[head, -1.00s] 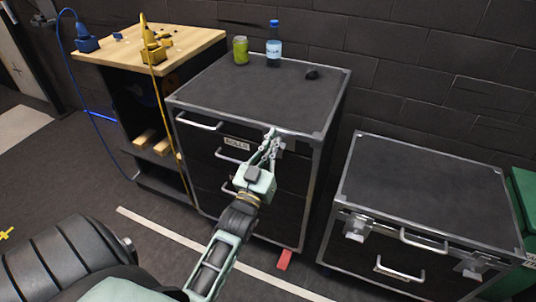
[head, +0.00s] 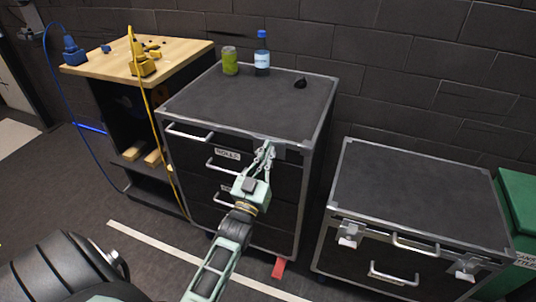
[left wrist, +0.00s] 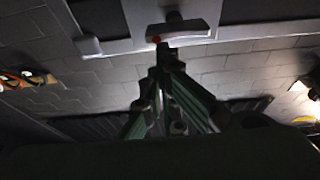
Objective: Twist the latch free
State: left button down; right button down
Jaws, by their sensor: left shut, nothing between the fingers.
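A grey metal latch (head: 279,149) sits at the top front edge of the tall dark case (head: 240,105), towards its right corner. In the left wrist view the latch (left wrist: 180,27) is a pale plate with a dark piece on it and a small red spot at its lower left. My left gripper (head: 267,148) is shut and empty, with its fingertips just left of the latch. In the left wrist view its fingertips (left wrist: 164,50) are just below the latch; I cannot tell whether they touch it. My right gripper is out of view.
A green can (head: 230,61), a blue-capped bottle (head: 262,55) and a small dark lump (head: 301,83) stand on the tall case. A lower case (head: 415,190) with two latches is at the right. A wooden-topped stand (head: 150,60) with cables is at the left.

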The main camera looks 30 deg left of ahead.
pick_arm(q)
jog(key=shift+d+f+m+h, duration=0.15)
jog(key=shift+m+h, duration=0.15)
jog(key=shift+m, duration=0.35)
jog(key=shift+d+f+m+h, duration=0.1)
jog(key=shift+m+h, duration=0.2)
jog(key=shift+m, duration=0.35)
jog(key=shift+d+f+m, duration=0.1)
jog(key=shift+d+m, duration=0.05)
jog(key=shift+m, duration=0.55)
jog(key=shift+w+d+f+m+g+h+p, duration=0.1)
jog(key=shift+f+m+g+h+p, duration=0.65)
jog(key=shift+m, duration=2.25)
jog(key=shift+d+f+m+g+h+p, duration=0.1)
jog(key=shift+f+m+g+h+p, duration=0.2)
jog(key=shift+f+m+h, duration=1.75)
jog(key=shift+w+r+m+g+p, duration=0.15)
jog(key=shift+m+g+p, duration=0.35)
jog(key=shift+m, duration=3.45)
jog(key=shift+s, duration=0.1)
jog(key=shift+d, duration=0.1)
